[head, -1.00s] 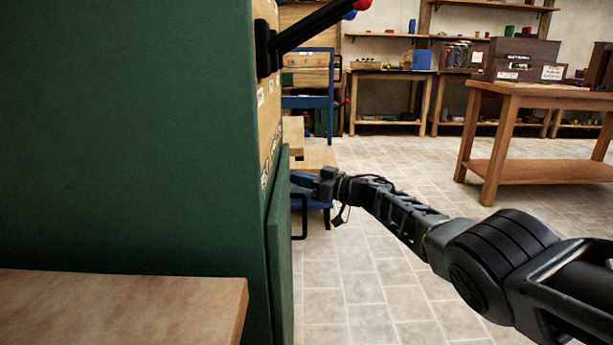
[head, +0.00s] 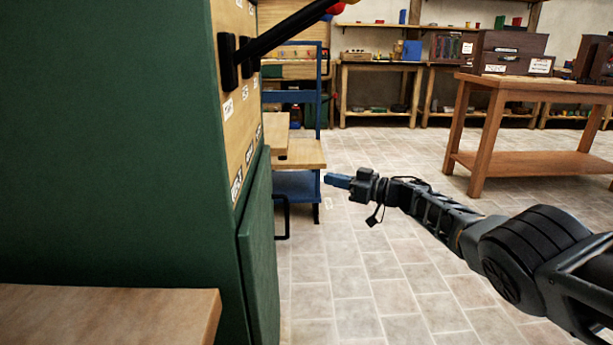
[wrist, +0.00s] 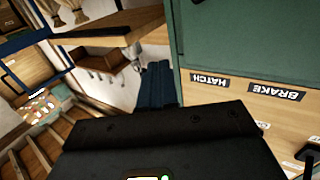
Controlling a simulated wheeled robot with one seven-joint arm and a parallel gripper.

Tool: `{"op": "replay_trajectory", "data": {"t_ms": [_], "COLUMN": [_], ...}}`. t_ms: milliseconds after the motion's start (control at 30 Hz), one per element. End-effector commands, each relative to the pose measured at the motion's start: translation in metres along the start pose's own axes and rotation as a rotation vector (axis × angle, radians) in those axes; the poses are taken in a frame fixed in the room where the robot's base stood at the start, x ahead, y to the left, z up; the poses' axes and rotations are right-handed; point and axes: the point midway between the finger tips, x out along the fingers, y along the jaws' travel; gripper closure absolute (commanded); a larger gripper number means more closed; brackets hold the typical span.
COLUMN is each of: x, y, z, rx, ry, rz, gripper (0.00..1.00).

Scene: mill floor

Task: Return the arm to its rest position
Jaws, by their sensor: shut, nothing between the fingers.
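My arm (head: 440,212) stretches in from the lower right of the head view, over the tiled floor. My gripper (head: 336,180) is at its far end, pointing left, with its fingers together and empty. In the wrist view the gripper fingers (wrist: 156,86) show as a dark blue closed pair, with nothing held. The green cabinet (head: 110,140) stands to the left, its wooden panel carrying labels and a dark lever (head: 285,32). The wrist view shows labels HATCH (wrist: 209,79) and BRAKE (wrist: 275,92).
A blue rack (head: 297,188) with wooden shelves stands beyond the cabinet. A wooden tabletop (head: 105,315) is at lower left. A wooden table (head: 535,88) with dark boxes stands at right. Shelving (head: 380,68) lines the back wall. The tiled floor between is open.

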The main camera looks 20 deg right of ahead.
Motion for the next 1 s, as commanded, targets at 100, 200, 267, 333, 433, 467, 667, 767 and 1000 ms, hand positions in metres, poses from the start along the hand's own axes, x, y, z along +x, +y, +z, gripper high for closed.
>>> {"op": "replay_trajectory", "data": {"t_ms": [100,200,267,333,433,467,667,767,1000], "x": [-0.001,0.004,0.009,0.015,0.024,0.025,0.022,0.012,-0.030], "y": [0.000,-0.011,-0.023,-0.044,-0.081,-0.092,-0.166,-0.202,-0.282], "z": [0.001,0.012,0.025,0.043,0.072,0.080,0.128,0.147,0.184], "rx": [0.000,0.005,0.008,0.015,0.028,0.033,0.065,0.083,0.130], "ry": [0.001,0.014,0.032,0.063,0.117,0.134,0.226,0.259,0.302], "rz": [-0.001,-0.003,-0.003,-0.001,0.013,0.020,0.083,0.127,0.253], "gripper": [1.00,1.00,1.00,1.00,1.00,1.00,1.00,1.00,1.00]}}
